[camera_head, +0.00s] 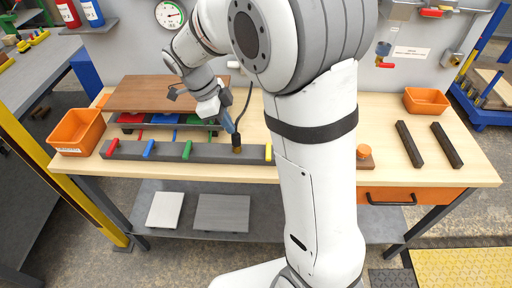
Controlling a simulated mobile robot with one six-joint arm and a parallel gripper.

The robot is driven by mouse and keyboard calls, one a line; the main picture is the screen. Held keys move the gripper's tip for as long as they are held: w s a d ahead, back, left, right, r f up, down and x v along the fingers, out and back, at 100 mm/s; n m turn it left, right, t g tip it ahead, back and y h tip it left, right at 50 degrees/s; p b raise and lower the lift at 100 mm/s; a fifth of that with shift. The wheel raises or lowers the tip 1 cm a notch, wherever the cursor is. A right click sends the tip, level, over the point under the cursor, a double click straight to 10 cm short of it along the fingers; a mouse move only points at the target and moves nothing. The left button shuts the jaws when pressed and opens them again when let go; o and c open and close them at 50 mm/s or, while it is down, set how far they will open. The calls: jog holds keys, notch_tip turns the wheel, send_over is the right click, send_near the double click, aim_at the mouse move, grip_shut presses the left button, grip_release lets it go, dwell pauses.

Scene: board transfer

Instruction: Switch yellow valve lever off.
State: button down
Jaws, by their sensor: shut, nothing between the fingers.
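A yellow lever (268,152) stands upright at the right part of the long dark grey bar (210,152) on the bench. The edge of my own arm is close beside it in the picture. Red (112,147), blue (148,150) and green (187,150) levers stand along the same bar to its left. My gripper (230,124) points down to the right, left of the yellow lever. Its narrow bluish end is shut and empty. It appears close to a black and brass fitting (237,140) on the bar; I cannot tell whether they touch.
A brown board (150,92) lies behind the bar. Orange bins stand left (78,130) and right (426,101). A black cable runs to the fitting. Two dark bars (446,146) lie at the right. Wall valves (383,64) hang behind. My arm covers the bench's middle.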

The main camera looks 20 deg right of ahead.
jog(key=p+x, duration=0.1)
jog(key=x, duration=0.9)
jog(key=d, duration=0.1)
jog(key=s+d+p, duration=0.1)
jog(key=d, duration=0.1)
jog(key=shift+s+r, duration=0.1)
jog(key=shift+d, duration=0.35)
